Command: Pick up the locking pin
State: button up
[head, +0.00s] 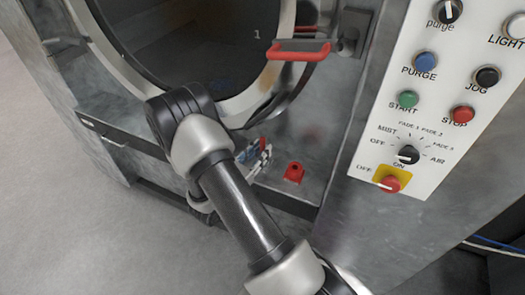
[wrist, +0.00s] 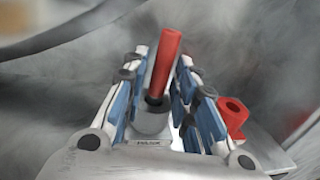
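The locking pin looks to be the red rod (wrist: 163,65) in the wrist view. It stands up, slightly tilted, between the two fingers of my gripper (wrist: 163,75). A dark ring and a grey round part show at its lower end. The blue-padded fingers are apart on both sides of the rod, with narrow gaps visible, so I see no firm grip. In the head view my gripper (head: 256,157) is low at the washer's front ledge, and only a bit of red shows by its fingers. My arm partly hides this spot.
A red block with a hole (head: 293,172) sits on the ledge just right of my gripper; it also shows in the wrist view (wrist: 233,113). The round door opening (head: 190,45) with a red handle (head: 298,51) is above. A control panel (head: 430,105) stands at the right.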

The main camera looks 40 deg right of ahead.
grip_shut()
dwell(0.3)
